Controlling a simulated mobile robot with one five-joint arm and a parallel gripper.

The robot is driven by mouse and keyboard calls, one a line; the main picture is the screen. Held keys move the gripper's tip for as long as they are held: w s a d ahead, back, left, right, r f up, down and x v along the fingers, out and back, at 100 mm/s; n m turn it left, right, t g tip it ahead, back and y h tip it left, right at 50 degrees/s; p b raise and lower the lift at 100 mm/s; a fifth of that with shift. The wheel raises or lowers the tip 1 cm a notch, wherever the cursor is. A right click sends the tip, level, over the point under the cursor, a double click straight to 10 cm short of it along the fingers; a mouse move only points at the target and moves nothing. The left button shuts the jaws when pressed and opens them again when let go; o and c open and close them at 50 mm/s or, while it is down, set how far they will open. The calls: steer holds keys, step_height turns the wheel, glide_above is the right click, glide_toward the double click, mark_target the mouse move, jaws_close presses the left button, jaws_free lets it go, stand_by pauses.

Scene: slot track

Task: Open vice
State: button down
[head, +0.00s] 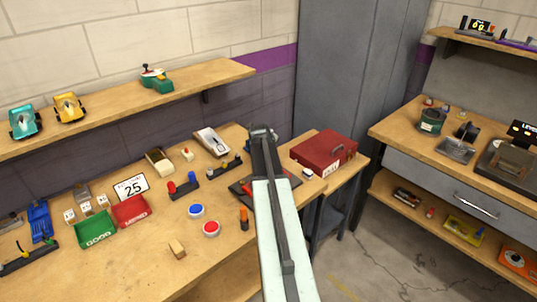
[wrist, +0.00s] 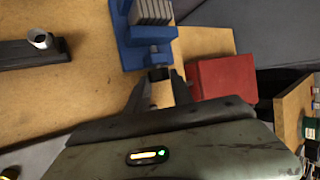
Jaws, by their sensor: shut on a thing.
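The blue vice (wrist: 132,50) shows at the top of the wrist view, with grey ribbed plates (wrist: 152,12) between its jaws. A blue screw boss faces me, with a small dark handle piece (wrist: 160,73) at its near end. My gripper (wrist: 161,86) has one finger on each side of this dark piece and is shut on it. In the head view my arm covers most of the vice, and the end of my gripper (head: 262,132) is at the back of the bench; its fingers cannot be made out there.
A red box (head: 323,150) stands close right of my gripper; it also shows in the wrist view (wrist: 222,78). A black rail (wrist: 30,52) with a metal cylinder lies to the left. Red and green trays (head: 97,229) and buttons crowd the bench's left. Floor is open at right.

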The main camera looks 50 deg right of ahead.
steer(key=c, duration=1.1)
jaws_free()
